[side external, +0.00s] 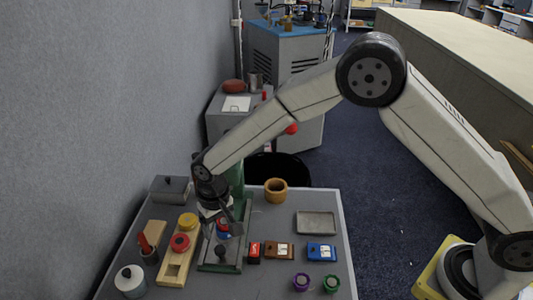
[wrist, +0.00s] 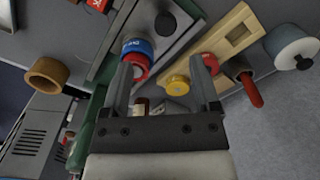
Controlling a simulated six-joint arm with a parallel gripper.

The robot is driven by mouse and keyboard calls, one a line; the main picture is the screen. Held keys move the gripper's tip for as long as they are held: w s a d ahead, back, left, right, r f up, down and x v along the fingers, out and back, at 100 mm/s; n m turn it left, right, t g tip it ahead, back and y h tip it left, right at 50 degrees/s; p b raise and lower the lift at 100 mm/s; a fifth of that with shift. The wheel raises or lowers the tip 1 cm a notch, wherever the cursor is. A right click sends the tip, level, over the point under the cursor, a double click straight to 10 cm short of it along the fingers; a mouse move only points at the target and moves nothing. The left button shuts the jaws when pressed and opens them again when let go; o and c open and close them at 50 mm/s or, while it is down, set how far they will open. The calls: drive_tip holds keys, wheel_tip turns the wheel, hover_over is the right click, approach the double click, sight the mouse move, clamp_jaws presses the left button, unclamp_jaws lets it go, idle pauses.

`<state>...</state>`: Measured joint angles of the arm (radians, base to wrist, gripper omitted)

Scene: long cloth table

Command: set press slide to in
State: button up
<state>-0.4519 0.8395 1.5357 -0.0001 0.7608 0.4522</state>
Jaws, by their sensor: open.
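The press has a green column (side external: 237,180) and a grey base with a flat slide (side external: 213,264) that carries a black knob (side external: 222,250). In the wrist view the black knob (wrist: 165,23) shows at the top, beyond my fingertips. A blue and red can (side external: 223,229) stands on the slide, behind the knob; it also shows in the wrist view (wrist: 137,47) beside my left finger. My gripper (side external: 228,221) is open and empty, low over the press beside the can. Its two fingers are apart in the wrist view (wrist: 164,62). Whether a finger touches the can I cannot tell.
Left of the press lies a wooden board (side external: 170,270) with a yellow knob (side external: 187,220) and a red knob (side external: 180,242). Right of it are small red, brown and blue boxes (side external: 321,252), a grey tray (side external: 316,223) and a wooden cup (side external: 276,190). The front right holds two small round pots.

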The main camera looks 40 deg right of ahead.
sight(220, 248)
drive_tip(key=shift+a+f, duration=0.25)
drive_tip(key=shift+a, duration=0.15)
drive_tip(key=shift+f, duration=3.9)
clamp_jaws()
